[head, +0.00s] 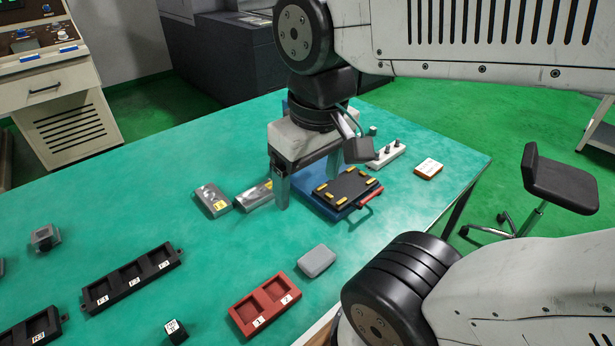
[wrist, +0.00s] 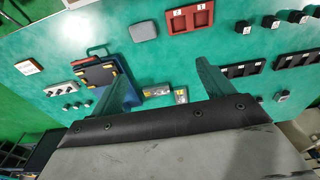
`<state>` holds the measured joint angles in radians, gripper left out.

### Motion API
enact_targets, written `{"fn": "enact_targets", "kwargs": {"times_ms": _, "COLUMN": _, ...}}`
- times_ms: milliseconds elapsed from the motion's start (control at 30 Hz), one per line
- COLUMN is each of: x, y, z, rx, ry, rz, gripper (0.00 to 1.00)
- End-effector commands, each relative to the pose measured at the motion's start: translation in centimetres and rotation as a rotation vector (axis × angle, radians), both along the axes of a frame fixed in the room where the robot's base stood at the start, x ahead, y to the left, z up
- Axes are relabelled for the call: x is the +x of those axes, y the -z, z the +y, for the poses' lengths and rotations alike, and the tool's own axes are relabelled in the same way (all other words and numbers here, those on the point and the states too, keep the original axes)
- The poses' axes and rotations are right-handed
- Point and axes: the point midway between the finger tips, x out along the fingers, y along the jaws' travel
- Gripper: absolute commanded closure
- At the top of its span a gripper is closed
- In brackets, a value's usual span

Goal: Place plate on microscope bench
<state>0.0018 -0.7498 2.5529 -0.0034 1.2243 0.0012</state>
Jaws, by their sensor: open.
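My gripper (head: 310,185) is open and points down over the green table, with nothing seen between its fingers. In the wrist view its two fingers (wrist: 166,80) are spread apart. Two grey metal pieces with yellow labels, one farther left (head: 213,200) and one by the left finger (head: 255,195), lie on the table; they also show in the wrist view (wrist: 180,96). A black plate with gold pads (head: 347,187) sits on a blue base (head: 312,203) beside the right finger. I cannot tell which piece is the task's plate. No microscope is seen.
A red tray (head: 245,316), a grey block (head: 317,260) and a black tray (head: 102,294) lie nearer on the table. A white strip with knobs (head: 384,155) and a small labelled block (head: 429,168) are at right. A stool (head: 560,180) stands beyond the table edge.

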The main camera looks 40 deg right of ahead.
Motion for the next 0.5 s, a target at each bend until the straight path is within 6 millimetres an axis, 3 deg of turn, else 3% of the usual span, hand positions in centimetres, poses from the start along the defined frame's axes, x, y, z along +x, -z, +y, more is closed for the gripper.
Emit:
{"fn": "enact_targets", "kwargs": {"times_ms": 300, "x": -0.1, "y": 1.0, "z": 0.1, "rx": 0.001, "ry": -0.005, "rz": 0.044, "gripper": 0.20}}
{"fn": "enact_targets", "kwargs": {"times_ms": 500, "x": 2.4, "y": 3.1, "z": 0.4, "rx": -0.006, "ry": -0.019, "rz": 0.172, "gripper": 0.20}}
